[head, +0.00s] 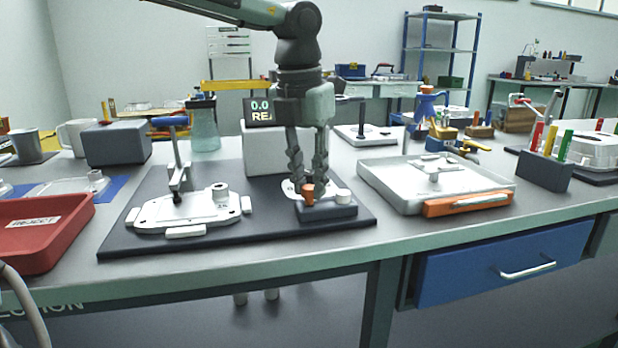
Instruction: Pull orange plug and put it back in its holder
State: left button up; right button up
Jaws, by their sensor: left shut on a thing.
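My left gripper (307,190) comes down from above at the right part of a dark mat. Its fingers are shut on the orange plug (307,197). The plug is at a dark block (327,213) that carries white parts; whether it sits in a hole or is lifted slightly I cannot tell. A white casting (188,212) lies on the dark mat (262,236) to the left, with a blue-handled clamp (172,122) standing at it. My right gripper is not in view.
A red reject tray (78,242) stands at the left front. A white tray with an orange front (470,203) stands right of the mat. A display box (262,150) stands behind my gripper. A dark holder with coloured pens (544,172) is at the right.

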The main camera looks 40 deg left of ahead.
pick_arm(q)
jog(key=shift+f+b, duration=0.6)
jog(key=shift+f, duration=0.2)
jog(key=o, duration=0.8)
jog(key=shift+c, duration=0.2)
jog(key=shift+r, duration=0.1)
notch_tip(320, 180, up, 12)
jog(key=s, duration=0.1)
jog(key=shift+s, duration=0.4)
jog(key=shift+d, duration=0.1)
